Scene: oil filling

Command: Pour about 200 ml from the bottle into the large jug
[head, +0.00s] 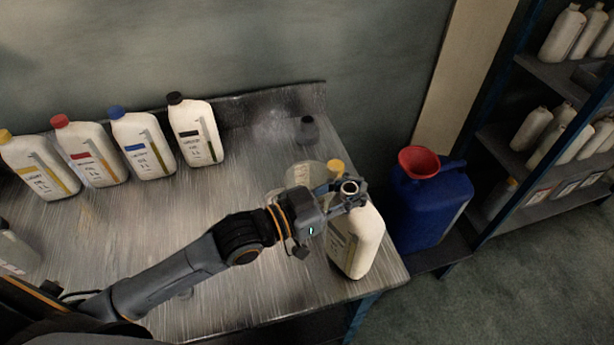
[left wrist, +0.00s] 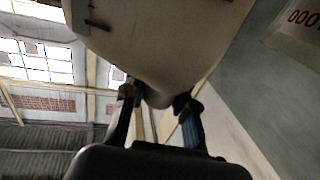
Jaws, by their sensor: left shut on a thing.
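My left gripper (head: 347,196) is shut on the neck of a white bottle (head: 358,243) at the table's right front corner. The bottle's mouth looks uncapped, and the bottle is somewhat tilted in the head view. The left wrist view shows the pale bottle (left wrist: 160,38) above the gripper fingers (left wrist: 158,100). A clear jug (head: 307,174) stands just behind the gripper, mostly hidden by it; its contents cannot be seen. A yellow cap or top (head: 336,166) shows beside it. My right gripper is not in view.
White bottles with yellow, red (head: 90,150), blue and black caps stand along the table's back left. A small dark object (head: 307,130) is at the back. A blue canister (head: 430,210) with a red funnel (head: 419,162) stands right of the table (head: 230,205). The table's middle is clear.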

